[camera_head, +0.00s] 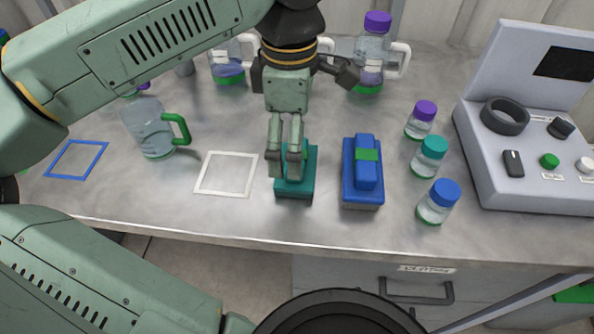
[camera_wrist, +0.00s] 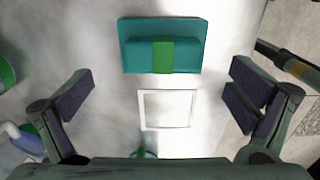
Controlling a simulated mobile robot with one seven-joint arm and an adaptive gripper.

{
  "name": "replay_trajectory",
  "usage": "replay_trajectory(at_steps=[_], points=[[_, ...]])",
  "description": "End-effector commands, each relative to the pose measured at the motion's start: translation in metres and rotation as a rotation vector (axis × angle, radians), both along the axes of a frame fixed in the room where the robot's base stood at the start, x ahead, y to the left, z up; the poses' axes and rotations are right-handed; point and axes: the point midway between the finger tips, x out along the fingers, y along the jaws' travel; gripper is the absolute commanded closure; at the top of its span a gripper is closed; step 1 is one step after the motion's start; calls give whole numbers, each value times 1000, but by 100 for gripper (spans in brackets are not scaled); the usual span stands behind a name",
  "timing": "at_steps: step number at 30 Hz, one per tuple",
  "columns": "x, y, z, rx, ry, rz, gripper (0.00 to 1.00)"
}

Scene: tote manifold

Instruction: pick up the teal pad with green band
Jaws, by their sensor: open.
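The teal pad with the green band (camera_head: 297,187) lies on the grey bench, right of the white square outline. It is a flat teal base with a raised grip part that carries the band. My gripper (camera_head: 284,165) hangs over the pad's left side in the head view and hides part of it. In the wrist view the pad (camera_wrist: 135,40) lies at the top, beyond the fingertips. My gripper (camera_wrist: 163,84) is open there, with nothing between its wide-spread fingers. The height gap to the pad is hard to tell.
A blue pad with a green band (camera_head: 365,181) lies just right. Bottles with purple, teal and blue caps (camera_head: 438,201) stand beyond it, before a control box (camera_head: 530,150). A handled jug (camera_head: 150,128) stands left. The white outline (camera_head: 226,174) is empty.

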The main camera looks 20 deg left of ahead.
Motion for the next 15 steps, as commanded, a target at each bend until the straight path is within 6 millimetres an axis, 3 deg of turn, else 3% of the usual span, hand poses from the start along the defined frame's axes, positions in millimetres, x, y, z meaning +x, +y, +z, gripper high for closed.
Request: replay_trajectory(at_steps=[5,12,15], points=[[-1,1,-15,-1,-1,1,0],[-5,4,-52,-2,-2,0,0],[-5,4,-56,-1,-1,-1,0]])
